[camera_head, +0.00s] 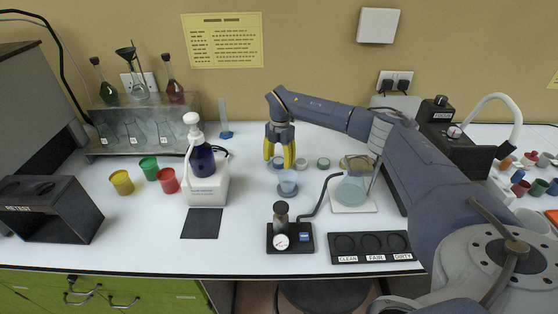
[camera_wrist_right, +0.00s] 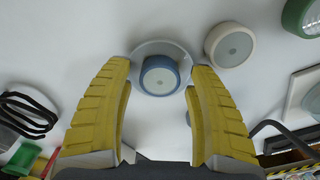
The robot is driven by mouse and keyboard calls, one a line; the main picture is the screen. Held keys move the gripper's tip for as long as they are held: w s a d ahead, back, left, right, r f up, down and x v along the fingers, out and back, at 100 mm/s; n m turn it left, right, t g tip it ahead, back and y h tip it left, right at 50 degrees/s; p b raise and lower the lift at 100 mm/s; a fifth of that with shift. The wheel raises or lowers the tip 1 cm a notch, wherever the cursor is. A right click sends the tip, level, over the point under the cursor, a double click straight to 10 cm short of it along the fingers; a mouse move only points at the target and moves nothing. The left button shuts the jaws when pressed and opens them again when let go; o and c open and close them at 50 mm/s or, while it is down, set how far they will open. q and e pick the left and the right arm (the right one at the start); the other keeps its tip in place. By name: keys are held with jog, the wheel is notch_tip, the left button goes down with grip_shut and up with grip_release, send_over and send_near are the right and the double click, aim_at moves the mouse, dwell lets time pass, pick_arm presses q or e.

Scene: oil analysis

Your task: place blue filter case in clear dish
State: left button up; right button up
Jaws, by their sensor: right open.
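The blue filter case (camera_wrist_right: 160,76) is a short round case with a pale top. In the right wrist view it sits in or on the round clear dish (camera_wrist_right: 158,48), whose pale rim shows around it. My right gripper (camera_head: 279,160) points down, open, with its yellow fingers apart. In the wrist view the fingertips (camera_wrist_right: 160,75) are on both sides of the case, near the dish rim; I cannot tell whether they touch it. In the head view the fingers partly hide the case and dish. My left gripper is not in view.
A white case (camera_head: 301,163) and a green case (camera_head: 323,163) stand to the right. The front middle table is partly clear.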

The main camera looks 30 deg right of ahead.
aim_at(280, 159)
notch_tip(280, 159, up, 12)
jog(key=shift+d, duration=0.25)
dwell(0.3)
jog(key=shift+w, duration=0.1)
